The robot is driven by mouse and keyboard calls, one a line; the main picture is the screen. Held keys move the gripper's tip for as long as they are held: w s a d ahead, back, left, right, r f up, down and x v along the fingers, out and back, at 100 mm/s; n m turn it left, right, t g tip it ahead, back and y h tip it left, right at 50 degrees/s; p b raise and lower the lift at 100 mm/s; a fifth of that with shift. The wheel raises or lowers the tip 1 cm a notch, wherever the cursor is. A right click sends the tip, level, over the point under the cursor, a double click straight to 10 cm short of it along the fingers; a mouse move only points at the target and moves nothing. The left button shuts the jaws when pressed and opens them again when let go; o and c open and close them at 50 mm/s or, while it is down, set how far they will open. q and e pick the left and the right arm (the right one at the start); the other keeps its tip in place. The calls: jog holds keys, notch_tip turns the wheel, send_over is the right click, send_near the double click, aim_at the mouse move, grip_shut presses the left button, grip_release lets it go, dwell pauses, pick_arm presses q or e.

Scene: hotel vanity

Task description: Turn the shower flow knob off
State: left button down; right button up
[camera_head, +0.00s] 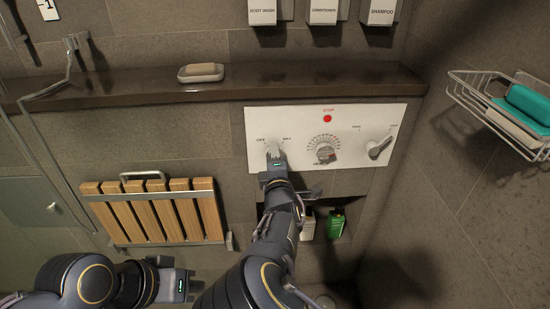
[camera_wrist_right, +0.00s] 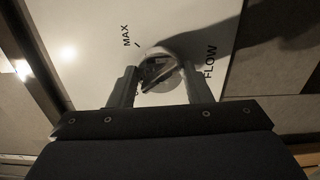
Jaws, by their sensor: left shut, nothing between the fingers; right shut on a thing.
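The white control panel (camera_head: 352,125) is on the wall, with OFF and MAX marks around the flow knob (camera_head: 272,147) at its left end. My right gripper (camera_head: 273,158) is shut on this knob. In the right wrist view the round metallic flow knob (camera_wrist_right: 160,74) sits between the two fingers (camera_wrist_right: 160,88), with MAX and FLOW printed beside it. The fingers and the hand hide part of the knob, so I cannot tell its exact setting. My left gripper (camera_head: 186,284) is shut and empty at the lower left, away from the panel.
The panel also has a dial (camera_head: 323,151), a lever (camera_head: 379,148) and a red stop button (camera_head: 327,118). A dark ledge (camera_head: 320,78) runs above, holding a soap dish (camera_head: 201,73). A slatted wooden seat (camera_head: 155,212) and a wire basket (camera_head: 490,108) stand to the sides.

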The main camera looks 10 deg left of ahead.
jog(key=shift+w+d+r+n, duration=0.1)
jog(key=shift+d+r+n, duration=0.15)
jog(key=shift+n, duration=0.45)
jog(key=o, duration=1)
jog(key=shift+a, duration=0.1)
jog(key=shift+f, duration=0.1)
jog(key=v, duration=0.8)
